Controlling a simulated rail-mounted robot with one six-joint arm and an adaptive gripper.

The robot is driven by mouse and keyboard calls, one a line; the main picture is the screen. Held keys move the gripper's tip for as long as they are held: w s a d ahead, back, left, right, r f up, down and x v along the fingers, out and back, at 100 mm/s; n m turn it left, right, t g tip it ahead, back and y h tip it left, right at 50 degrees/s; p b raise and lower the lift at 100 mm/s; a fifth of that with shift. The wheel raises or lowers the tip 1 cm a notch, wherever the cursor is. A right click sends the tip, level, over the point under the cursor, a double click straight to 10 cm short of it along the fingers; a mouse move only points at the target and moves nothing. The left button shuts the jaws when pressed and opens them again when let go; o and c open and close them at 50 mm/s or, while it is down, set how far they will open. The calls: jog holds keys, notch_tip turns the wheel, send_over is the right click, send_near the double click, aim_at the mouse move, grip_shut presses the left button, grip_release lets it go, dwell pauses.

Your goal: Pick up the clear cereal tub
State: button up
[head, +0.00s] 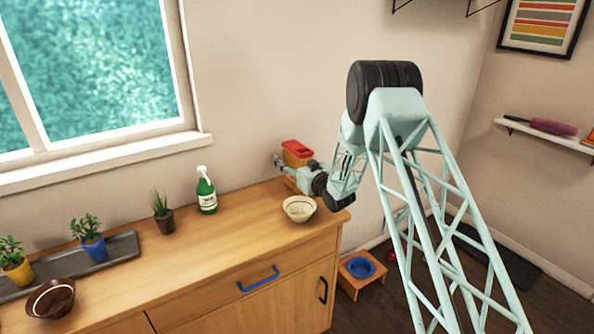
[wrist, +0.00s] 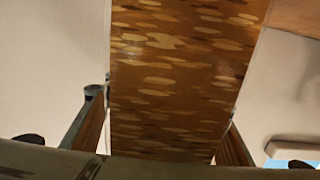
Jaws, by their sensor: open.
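The clear cereal tub (head: 297,153) has a red lid and stands at the back right of the wooden counter by the wall. Its lower part is partly hidden by my gripper (head: 290,172) in the head view. In the wrist view, the tub (wrist: 185,70) fills the middle, with brown and tan flakes showing through its wall. The two fingers of my gripper (wrist: 162,115) are open, one along each side of the tub. I cannot tell whether either finger touches it.
A cream bowl (head: 299,208) stands just in front of my gripper near the counter's right end. A green spray bottle (head: 206,192) and a potted plant (head: 163,214) stand to the left. The counter (head: 235,240) between bottle and front edge is clear.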

jog(key=shift+w+a, duration=0.1)
jog(key=shift+w, duration=0.05)
jog(key=shift+c, duration=0.5)
jog(key=c, duration=1.1)
jog(key=shift+r, duration=0.15)
jog(key=shift+c, duration=0.2)
jog(key=shift+r+p, duration=0.8)
jog(key=shift+r, duration=4.1)
